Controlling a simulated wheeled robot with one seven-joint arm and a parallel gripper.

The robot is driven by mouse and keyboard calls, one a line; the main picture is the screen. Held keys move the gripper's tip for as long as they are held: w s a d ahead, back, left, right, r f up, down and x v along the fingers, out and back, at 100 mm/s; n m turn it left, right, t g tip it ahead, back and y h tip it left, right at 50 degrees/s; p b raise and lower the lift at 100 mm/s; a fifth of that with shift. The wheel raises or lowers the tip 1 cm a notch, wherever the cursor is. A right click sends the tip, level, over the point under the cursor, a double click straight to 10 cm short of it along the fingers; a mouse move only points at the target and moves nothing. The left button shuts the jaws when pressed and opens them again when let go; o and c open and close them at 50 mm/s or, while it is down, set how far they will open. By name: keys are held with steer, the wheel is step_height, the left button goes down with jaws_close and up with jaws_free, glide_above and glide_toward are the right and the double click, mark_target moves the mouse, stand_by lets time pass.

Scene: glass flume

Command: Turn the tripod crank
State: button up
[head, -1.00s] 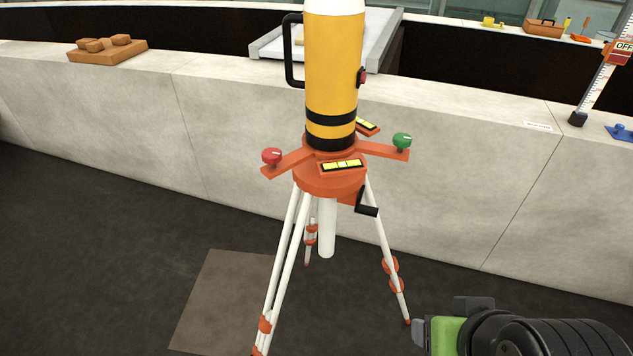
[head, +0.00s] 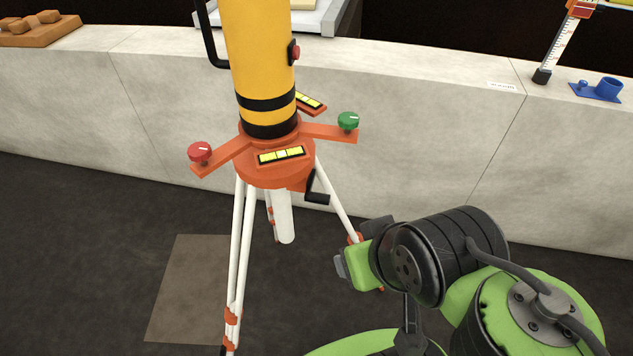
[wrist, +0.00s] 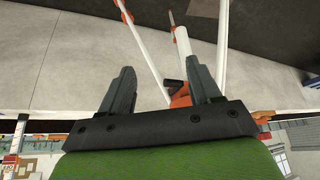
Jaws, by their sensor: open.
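The orange tripod (head: 270,168) stands on white legs and carries a yellow cylinder instrument (head: 262,50). Its black crank (head: 316,192) sticks out at the right underside of the orange head, with the handle pointing right. My gripper (head: 343,266) is below and to the right of the crank, apart from it in the head view. In the wrist view, my gripper (wrist: 162,85) shows two grey fingers spread wide with nothing held. The dark crank (wrist: 174,85) appears beyond and between the fingertips, near the right finger, with the orange head partly hidden behind the gripper's palm.
A red knob (head: 200,151) and a green knob (head: 348,121) sit on the tripod's side arms. A pale stone wall (head: 430,130) runs behind. A blue fitting (head: 598,89) and a ruler post (head: 556,47) stand on its top. The dark floor around the tripod legs is clear.

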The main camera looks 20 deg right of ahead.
steer(key=shift+s, duration=0.15)
steer(key=shift+c, duration=0.4)
steer(key=shift+c, duration=0.9)
steer(key=m+t+y+p, duration=0.3)
steer(key=m+y+p, duration=1.1)
steer(key=m, duration=1.2)
glide_toward(325, 196)
steer(key=shift+y, duration=0.8)
steer(key=x, duration=0.3)
steer(key=f+x, duration=0.1)
steer(key=x, duration=0.2)
steer(key=f+x, duration=0.1)
steer(key=x, duration=0.3)
steer(key=shift+d+f+p, duration=0.1)
steer(key=shift+d+p, duration=0.05)
steer(key=shift+p, duration=0.15)
jaws_close()
